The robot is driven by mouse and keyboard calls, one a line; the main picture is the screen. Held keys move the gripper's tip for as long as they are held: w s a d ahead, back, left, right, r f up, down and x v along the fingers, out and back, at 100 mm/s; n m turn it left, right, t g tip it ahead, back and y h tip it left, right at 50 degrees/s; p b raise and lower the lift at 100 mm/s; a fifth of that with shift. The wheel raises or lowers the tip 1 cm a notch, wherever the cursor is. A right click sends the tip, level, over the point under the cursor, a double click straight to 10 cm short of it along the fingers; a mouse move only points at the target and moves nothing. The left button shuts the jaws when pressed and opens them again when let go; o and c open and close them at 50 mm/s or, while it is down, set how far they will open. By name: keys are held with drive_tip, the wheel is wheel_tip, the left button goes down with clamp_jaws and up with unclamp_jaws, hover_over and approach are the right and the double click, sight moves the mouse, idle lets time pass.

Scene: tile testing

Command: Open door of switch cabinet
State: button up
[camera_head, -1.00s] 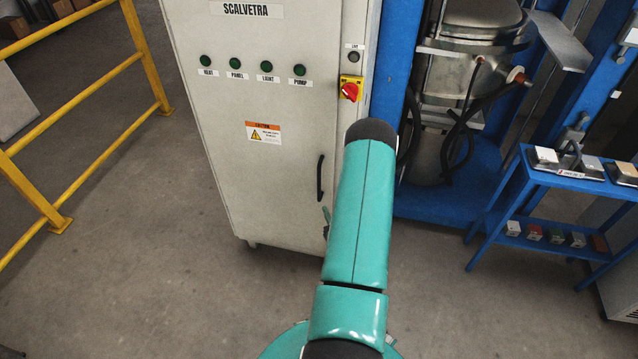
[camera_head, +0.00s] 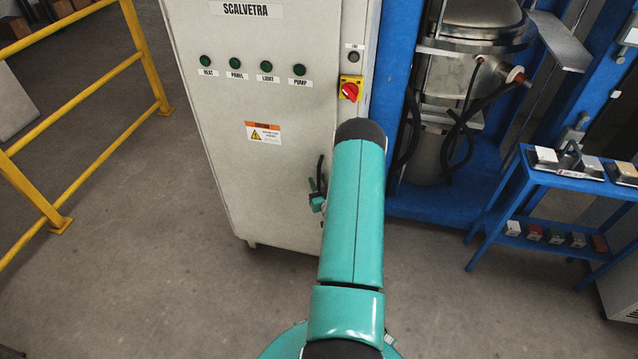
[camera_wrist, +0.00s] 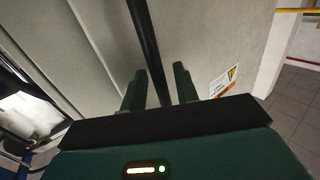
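The light grey switch cabinet (camera_head: 270,185) stands upright in the middle of the head view, and its front door looks shut. Its black bar handle (camera_head: 320,168) is on the right side of the door, partly hidden by my arm and gripper. In the wrist view the handle (camera_wrist: 147,40) runs between the two dark green fingers of my gripper (camera_wrist: 160,69). The fingers are apart, one on each side of the bar, with visible gaps. In the head view only a small part of my gripper (camera_head: 317,198) shows, at the handle's lower part.
A red and yellow rotary switch (camera_head: 350,90) sits above the handle. A yellow railing (camera_head: 75,70) stands at the left. A blue frame with a metal vessel (camera_head: 470,70) and a blue cart (camera_head: 560,180) stand at the right. The floor before the cabinet's left side is clear.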

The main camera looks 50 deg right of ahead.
clamp_jaws()
drive_tip(key=shift+a, duration=0.1)
